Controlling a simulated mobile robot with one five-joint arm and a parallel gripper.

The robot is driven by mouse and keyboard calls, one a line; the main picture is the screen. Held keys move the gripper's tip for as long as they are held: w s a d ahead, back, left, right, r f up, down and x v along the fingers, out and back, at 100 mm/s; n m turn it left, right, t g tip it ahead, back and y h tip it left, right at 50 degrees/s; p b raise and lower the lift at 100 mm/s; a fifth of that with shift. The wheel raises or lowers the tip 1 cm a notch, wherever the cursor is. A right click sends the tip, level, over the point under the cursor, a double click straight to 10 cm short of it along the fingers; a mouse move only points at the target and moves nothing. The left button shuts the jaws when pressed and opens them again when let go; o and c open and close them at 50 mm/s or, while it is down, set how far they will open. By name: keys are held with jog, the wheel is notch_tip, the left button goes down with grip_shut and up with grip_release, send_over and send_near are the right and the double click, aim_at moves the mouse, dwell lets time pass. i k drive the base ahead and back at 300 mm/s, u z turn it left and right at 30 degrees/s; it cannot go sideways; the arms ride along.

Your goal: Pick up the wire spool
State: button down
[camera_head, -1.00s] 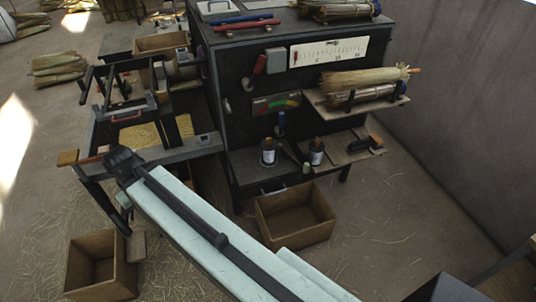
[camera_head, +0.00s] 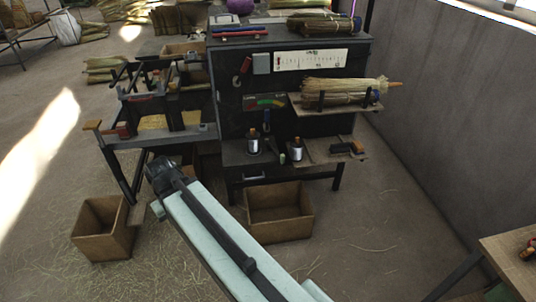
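I cannot pick out the wire spool for certain in this view. A round purple thing (camera_head: 240,6) sits at the top edge of the picture, on or behind the dark cabinet, partly cut off; it may be a ball or spool. My arm reaches up from the bottom centre, and my gripper (camera_head: 160,175) is a small dark shape at its far end, in front of the left bench. Its fingers are too small and dark to read. I see nothing clearly held in it.
Wooden boxes stand on the floor at left (camera_head: 103,228) and centre (camera_head: 279,211). A table corner (camera_head: 515,250) shows at right. Floor between is open.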

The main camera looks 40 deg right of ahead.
aim_at(253, 149)
jog(key=z, duration=1.15)
jog(key=i, duration=0.95)
jog(key=u, duration=4.05)
jog(key=k, duration=0.85)
jog(key=z, duration=0.3)
